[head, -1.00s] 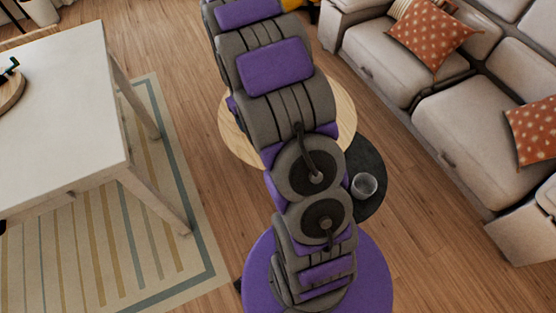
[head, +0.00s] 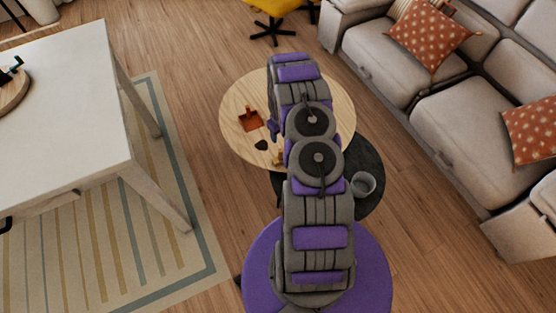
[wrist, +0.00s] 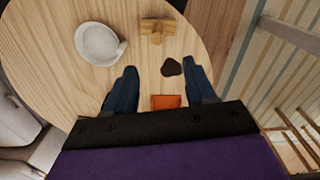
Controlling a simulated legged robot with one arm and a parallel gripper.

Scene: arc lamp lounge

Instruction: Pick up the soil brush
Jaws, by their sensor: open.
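A small wooden piece with a crossbar (wrist: 158,28), which looks like the soil brush, lies on the round wooden table near the top of the wrist view. In the head view it (head: 277,157) is partly hidden by my arm. My gripper (wrist: 162,88) is open and empty above the table, its two dark blue fingers apart. The wooden piece is beyond the fingertips, apart from them. A dark flat lump (wrist: 171,67) lies between the gripper and the wooden piece. An orange square item (wrist: 166,101) shows between the fingers, below them.
A lower dark table (head: 372,160) holds a clear glass (head: 363,184). A sofa (head: 455,110) is at right, a white table (head: 60,110) at left.

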